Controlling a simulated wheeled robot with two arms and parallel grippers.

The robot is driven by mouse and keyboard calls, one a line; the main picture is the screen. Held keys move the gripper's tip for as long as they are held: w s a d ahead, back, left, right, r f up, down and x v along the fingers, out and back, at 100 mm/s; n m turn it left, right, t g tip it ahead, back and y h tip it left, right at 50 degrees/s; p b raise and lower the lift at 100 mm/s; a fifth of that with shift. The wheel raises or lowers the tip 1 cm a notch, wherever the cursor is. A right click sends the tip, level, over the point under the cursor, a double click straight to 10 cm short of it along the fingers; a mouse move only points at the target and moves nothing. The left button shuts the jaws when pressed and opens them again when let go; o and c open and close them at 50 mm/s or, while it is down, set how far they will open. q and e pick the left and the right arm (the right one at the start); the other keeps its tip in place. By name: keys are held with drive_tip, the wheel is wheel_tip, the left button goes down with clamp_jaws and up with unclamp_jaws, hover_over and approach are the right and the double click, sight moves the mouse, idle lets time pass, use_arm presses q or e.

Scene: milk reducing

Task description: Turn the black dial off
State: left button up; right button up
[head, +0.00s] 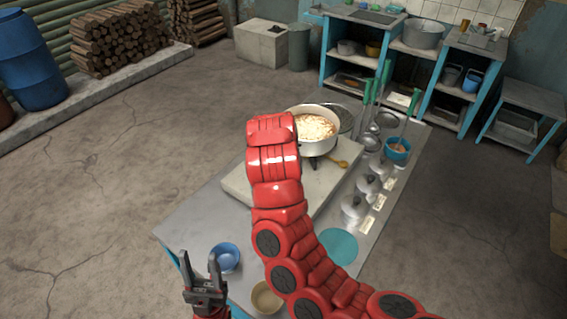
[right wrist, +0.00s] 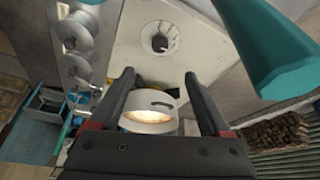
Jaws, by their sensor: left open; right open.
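I cannot make out the black dial for certain in either view. The pale stove slab (head: 235,185) lies on the table, and a white pot (head: 318,140) of food stands at its far end. In the right wrist view, the pot (right wrist: 150,118) shows between and beyond my right gripper's fingers. That view also shows a dark round fitting (right wrist: 160,43) on a pale surface; I cannot tell if it is a dial or a burner. My right gripper (right wrist: 158,78) is open and empty; my red arm hides it in the head view. My left gripper (head: 204,268) is open and empty, near the table's near left corner.
A blue bowl (head: 226,257) and a tan bowl (head: 267,298) sit at the near end. A teal disc (head: 338,246), lidded silver pots (head: 354,207) and a blue bowl with utensils (head: 398,149) line the right side. The floor left of the table is clear.

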drive_tip(key=shift+s+r, duration=0.25)
drive_tip(key=shift+r, duration=0.45)
